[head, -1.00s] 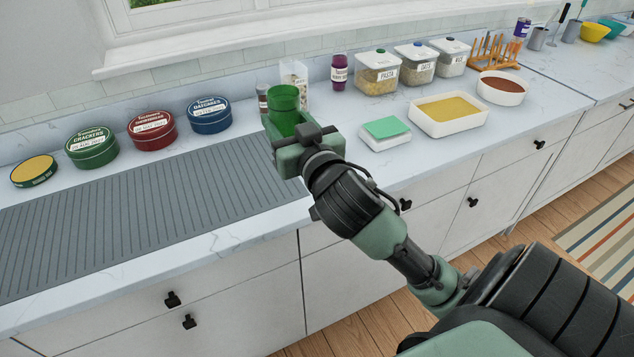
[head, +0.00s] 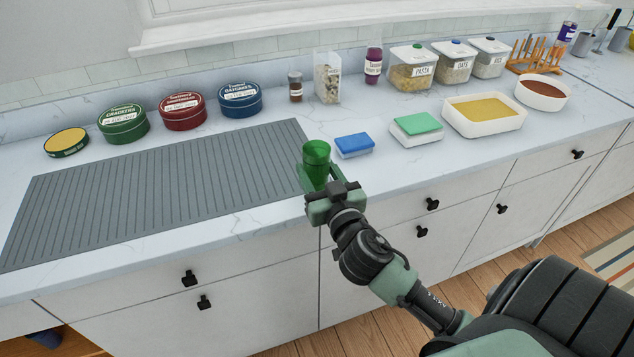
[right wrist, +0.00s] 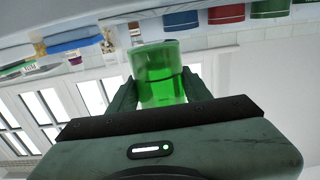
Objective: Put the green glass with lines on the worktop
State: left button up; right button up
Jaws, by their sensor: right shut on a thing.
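The green glass (head: 316,158) is upright at the front part of the pale worktop (head: 262,228), by the right end of the grey ribbed mat. My right gripper (head: 320,178) is shut around its lower part. In the right wrist view the glass (right wrist: 160,75) sits between the two fingers, with a line around it. Whether its base touches the worktop cannot be told, as the gripper hides it. My left gripper is not in view.
The grey ribbed mat (head: 160,190) covers the left part of the worktop. A blue-lidded box (head: 354,144) and a green-lidded box (head: 417,127) stand right of the glass. Round tins, including a red one (head: 183,110), line the back. Bare worktop lies front right (head: 400,170).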

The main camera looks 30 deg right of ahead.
aim_at(321, 188)
notch_tip(321, 188, down, 3)
jog(key=shift+f, duration=0.1)
jog(key=o, duration=1.1)
jog(key=shift+f+b, duration=0.1)
jog(key=shift+b, duration=0.25)
jog(key=o, duration=0.4)
